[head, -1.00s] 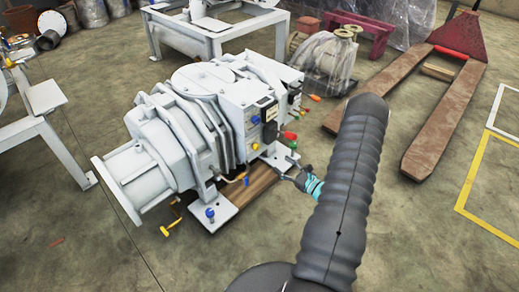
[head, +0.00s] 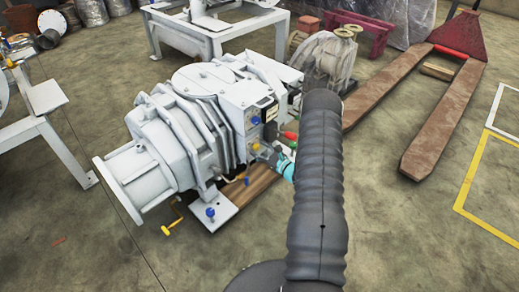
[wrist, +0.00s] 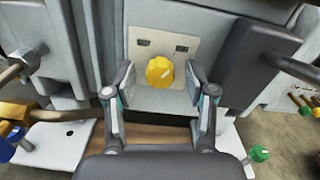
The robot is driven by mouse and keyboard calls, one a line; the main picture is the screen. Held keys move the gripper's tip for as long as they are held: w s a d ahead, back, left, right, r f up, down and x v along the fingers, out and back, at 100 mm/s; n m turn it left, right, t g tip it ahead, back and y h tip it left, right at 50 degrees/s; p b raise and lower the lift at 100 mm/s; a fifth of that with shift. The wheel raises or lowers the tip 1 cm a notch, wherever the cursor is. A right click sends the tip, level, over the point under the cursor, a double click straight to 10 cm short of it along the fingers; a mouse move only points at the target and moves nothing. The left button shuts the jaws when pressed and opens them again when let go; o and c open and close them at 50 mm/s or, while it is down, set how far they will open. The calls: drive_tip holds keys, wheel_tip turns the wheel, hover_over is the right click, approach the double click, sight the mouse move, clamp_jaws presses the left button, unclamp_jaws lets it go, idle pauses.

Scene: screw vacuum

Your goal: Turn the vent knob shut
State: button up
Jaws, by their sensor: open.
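The yellow vent knob (wrist: 159,71) is on a pale plate on the pump's side, with a light mark on its face. In the wrist view it appears between my gripper's (wrist: 160,75) two spread fingertips, with a gap on each side. I cannot tell whether the tips reach around it or stop short. In the head view my gripper (head: 267,153) is close against the side of the white pump (head: 177,137), and my arm covers part of that area. The gripper is open and holds nothing.
A dark box (wrist: 258,62) stands right of the knob, and brass fittings (wrist: 12,112) are at the left. A green knob (wrist: 259,153) is at the lower right. A pallet jack (head: 437,118) stands on the floor to the right, with clear floor in front.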

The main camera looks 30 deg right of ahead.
clamp_jaws()
drive_tip(key=shift+f+n+b, duration=0.1)
drive_tip(key=shift+n+b, duration=0.2)
drive_tip(key=shift+b, duration=0.2)
drive_tip(key=n+b, duration=0.1)
drive_tip(key=b, duration=0.1)
drive_tip(key=n+b, duration=0.2)
drive_tip(key=b, duration=0.1)
drive_tip(key=shift+f+n, duration=0.2)
drive_tip(key=shift+n, duration=0.1)
drive_tip(key=n+b, duration=0.4)
drive_tip(key=b, duration=0.1)
drive_tip(key=shift+a+n+b, duration=0.1)
drive_tip(key=shift+n+b, duration=0.2)
drive_tip(key=shift+b, duration=0.05)
drive_tip(key=n+b, duration=0.2)
drive_tip(key=n, duration=0.1)
drive_tip(key=shift+r, duration=0.15)
drive_tip(key=shift+n, duration=1.8)
